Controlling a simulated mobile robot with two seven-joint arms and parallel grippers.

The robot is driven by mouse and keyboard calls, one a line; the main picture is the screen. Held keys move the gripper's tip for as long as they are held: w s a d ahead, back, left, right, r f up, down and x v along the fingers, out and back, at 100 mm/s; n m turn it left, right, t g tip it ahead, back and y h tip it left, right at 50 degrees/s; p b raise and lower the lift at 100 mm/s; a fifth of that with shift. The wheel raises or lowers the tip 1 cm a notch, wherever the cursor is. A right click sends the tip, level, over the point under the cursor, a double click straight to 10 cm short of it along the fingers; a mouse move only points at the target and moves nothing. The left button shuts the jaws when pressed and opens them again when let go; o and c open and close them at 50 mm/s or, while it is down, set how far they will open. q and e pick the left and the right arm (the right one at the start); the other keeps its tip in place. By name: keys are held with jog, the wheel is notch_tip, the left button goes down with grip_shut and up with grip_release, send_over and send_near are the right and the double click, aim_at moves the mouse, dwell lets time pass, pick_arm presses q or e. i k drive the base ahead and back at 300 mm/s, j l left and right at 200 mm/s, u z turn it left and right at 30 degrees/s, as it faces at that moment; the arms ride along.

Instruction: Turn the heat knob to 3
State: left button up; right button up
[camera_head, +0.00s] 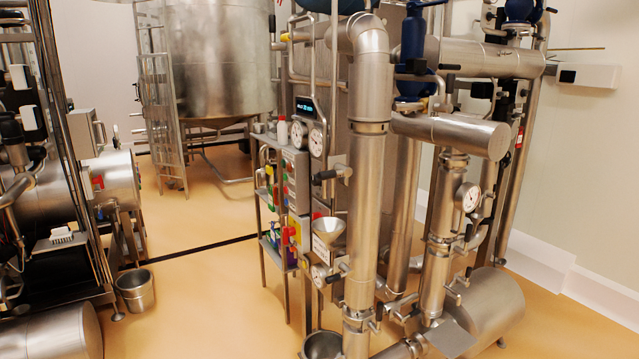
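No heat knob can be made out for certain, and no number 3 is readable. A narrow control panel (296,174) stands near the middle of the view, seen at a steep angle, with small coloured controls in red, green and yellow. Above it is a small dark display (305,107) with a lit blue readout. Two round dial gauges, a left one (297,134) and a right one (317,142), sit just under the display. The large vertical pipe stands in front of the panel's right side and may hide part of it. Neither of my grippers is in view.
A thick steel pipe (364,200) and a funnel (328,229) stand close to the panel. A bucket (136,290) stands on the floor at left. A large tank (220,60) and a ladder (160,110) are behind. The orange floor (205,290) is open left of the panel.

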aim_at(314, 181)
jog(key=i+j, duration=0.15)
jog(key=j, duration=0.2)
jog(key=i+j, duration=0.15)
jog(key=j, duration=0.2)
jog(key=i+j, duration=0.15)
jog(key=j, duration=0.2)
jog(key=i+j+z, duration=0.1)
jog(key=j, duration=0.2)
jog(key=i+j, duration=0.2)
jog(key=j, duration=0.15)
